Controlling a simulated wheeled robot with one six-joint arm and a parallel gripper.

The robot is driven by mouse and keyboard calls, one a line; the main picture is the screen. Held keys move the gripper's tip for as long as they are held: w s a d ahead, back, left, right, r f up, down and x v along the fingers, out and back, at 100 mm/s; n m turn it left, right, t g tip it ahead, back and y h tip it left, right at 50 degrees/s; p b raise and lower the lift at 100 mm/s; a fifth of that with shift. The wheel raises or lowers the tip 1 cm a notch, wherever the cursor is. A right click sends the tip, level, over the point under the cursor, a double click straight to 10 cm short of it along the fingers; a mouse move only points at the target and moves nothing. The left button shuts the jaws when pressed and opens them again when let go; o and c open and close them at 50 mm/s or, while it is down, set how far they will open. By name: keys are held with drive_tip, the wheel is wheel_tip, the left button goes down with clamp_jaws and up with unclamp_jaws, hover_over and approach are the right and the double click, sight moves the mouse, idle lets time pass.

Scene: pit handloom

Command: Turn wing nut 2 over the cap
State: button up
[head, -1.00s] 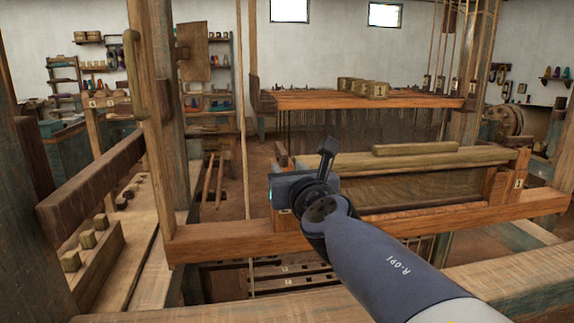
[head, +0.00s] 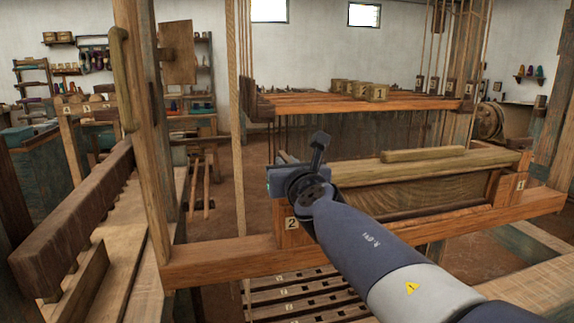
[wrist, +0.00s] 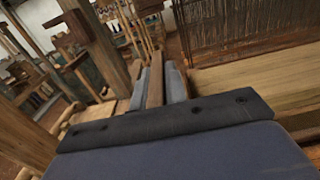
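The plate marked 2 (head: 291,224) is on the left end of the loom's beam frame, just below my gripper (head: 297,180). The long wooden cap (head: 440,166) runs right from there, with a rounded grip on top. In the wrist view, my two grey fingers (wrist: 157,80) stand apart with a narrow brown wooden piece (wrist: 155,88) between them. It may be wing nut 2, but I cannot tell. Contact with the fingers is also unclear. In the head view, my wrist and gripper hide the cap's left end and any wing nut there.
A plate marked 1 (head: 520,185) is at the frame's right end. A shaft frame (head: 360,104) hangs behind. Slatted treadles (head: 290,295) lie below.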

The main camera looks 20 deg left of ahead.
clamp_jaws()
